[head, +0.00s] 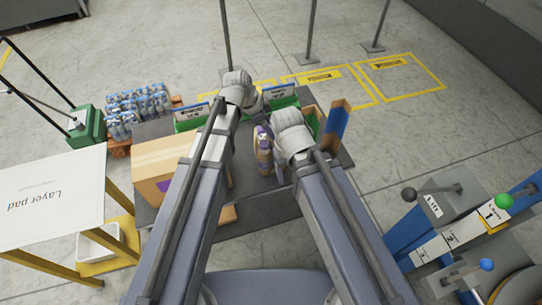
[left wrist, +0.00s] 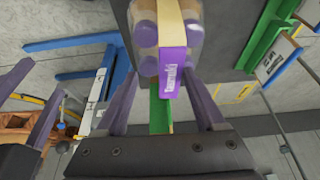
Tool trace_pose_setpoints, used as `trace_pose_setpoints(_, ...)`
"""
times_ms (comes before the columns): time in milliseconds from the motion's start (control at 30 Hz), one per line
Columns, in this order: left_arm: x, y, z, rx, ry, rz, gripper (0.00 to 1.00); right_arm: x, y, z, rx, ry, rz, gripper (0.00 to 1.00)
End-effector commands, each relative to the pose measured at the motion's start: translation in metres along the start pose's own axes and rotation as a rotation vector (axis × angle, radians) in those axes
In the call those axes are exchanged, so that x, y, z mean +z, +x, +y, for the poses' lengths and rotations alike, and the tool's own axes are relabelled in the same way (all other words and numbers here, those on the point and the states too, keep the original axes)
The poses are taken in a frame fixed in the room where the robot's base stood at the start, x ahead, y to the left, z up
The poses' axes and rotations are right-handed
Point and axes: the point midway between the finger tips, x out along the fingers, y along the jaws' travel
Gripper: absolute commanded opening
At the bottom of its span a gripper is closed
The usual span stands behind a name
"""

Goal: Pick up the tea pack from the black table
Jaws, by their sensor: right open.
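The tea pack (head: 263,152) is a clear-wrapped pack with purple caps, a tan strip and a purple label. It appears to stand on the black table (head: 262,207), between my two arms. In the left wrist view the pack (left wrist: 173,60) lies straight ahead. My left gripper (left wrist: 161,72) has its fingers spread wide, with the pack at or just past the tips; contact cannot be told. In the head view its fingers are hidden. My right gripper (head: 279,172) is open beside the pack, on its right, partly hidden by its own wrist.
A cardboard box (head: 160,160) stands left on the table. Green bins (head: 190,122) with blue-edged signs line the back. A brown-and-blue upright (head: 336,122) stands at the right. A layer pad stand (head: 50,195) is left, a lever console (head: 440,225) right.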

Motion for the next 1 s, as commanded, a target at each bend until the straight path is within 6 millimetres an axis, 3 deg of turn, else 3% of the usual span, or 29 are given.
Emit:
trace_pose_setpoints(33,0.0025,0.0133,-0.0003,0.001,0.001,0.000,0.70,-0.0010,0.0132,-0.0012,0.000,0.001,0.000,0.67)
trace_pose_setpoints(100,0.0022,0.0190,-0.0003,0.001,0.000,0.000,0.70,-0.0014,0.0183,-0.0016,0.000,0.001,0.000,0.67)
trace_pose_setpoints(400,0.0007,0.0185,-0.0001,0.000,-0.001,0.000,0.69,-0.0013,0.0172,-0.0016,0.000,0.001,0.000,0.67)
trace_pose_setpoints(1000,0.0006,0.0184,0.0002,0.000,-0.001,0.001,0.01,-0.0013,0.0172,-0.0016,0.000,0.001,0.000,0.67)
